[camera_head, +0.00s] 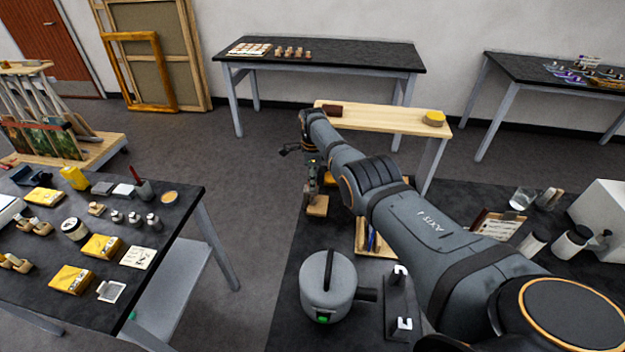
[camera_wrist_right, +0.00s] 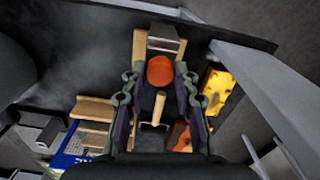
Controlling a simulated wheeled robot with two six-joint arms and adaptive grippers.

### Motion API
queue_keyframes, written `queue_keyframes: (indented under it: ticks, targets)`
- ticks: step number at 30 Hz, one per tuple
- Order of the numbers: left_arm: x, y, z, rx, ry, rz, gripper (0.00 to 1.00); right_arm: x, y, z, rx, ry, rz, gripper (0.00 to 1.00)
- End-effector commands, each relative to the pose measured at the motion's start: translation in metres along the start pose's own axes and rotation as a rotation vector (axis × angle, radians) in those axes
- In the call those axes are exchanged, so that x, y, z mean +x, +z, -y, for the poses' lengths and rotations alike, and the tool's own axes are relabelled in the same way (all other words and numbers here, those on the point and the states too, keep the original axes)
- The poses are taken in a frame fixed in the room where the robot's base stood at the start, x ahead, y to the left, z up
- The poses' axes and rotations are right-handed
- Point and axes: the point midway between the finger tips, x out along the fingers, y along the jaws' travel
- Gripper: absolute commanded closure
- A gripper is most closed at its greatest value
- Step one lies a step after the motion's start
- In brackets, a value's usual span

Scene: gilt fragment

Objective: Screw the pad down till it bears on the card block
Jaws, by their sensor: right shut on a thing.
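My right gripper (camera_head: 313,172) reaches over the far left part of the dark bench. In the right wrist view its two fingers (camera_wrist_right: 158,85) flank a round orange-red knob (camera_wrist_right: 160,70), and the gripper is shut on it. The contact is hard to see. A light wooden frame with a grey block (camera_wrist_right: 166,42) shows just beyond the knob. A small tan T-shaped piece (camera_wrist_right: 154,112) shows between the fingers. I cannot clearly make out the pad, the card block or any gap between them. My left gripper is not in view.
On my bench (camera_head: 285,285), a grey lidded pot (camera_head: 328,285) and a dark holder (camera_head: 402,305) stand nearer. A wooden block (camera_head: 317,206) lies below the gripper. A yellow thing (camera_wrist_right: 217,90) is right of the fingers. Another crowded table (camera_head: 190,195) stands left across open floor.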

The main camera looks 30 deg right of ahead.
Motion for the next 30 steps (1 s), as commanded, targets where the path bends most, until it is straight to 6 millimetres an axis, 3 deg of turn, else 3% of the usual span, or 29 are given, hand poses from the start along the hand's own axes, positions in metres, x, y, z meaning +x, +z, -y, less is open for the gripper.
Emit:
queue_keyframes:
  ticks: [30]
  targets:
    - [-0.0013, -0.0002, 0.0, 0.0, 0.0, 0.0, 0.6, -0.002, 0.0, 0.0013, 0.918, -0.004, 0.002, 1.0]
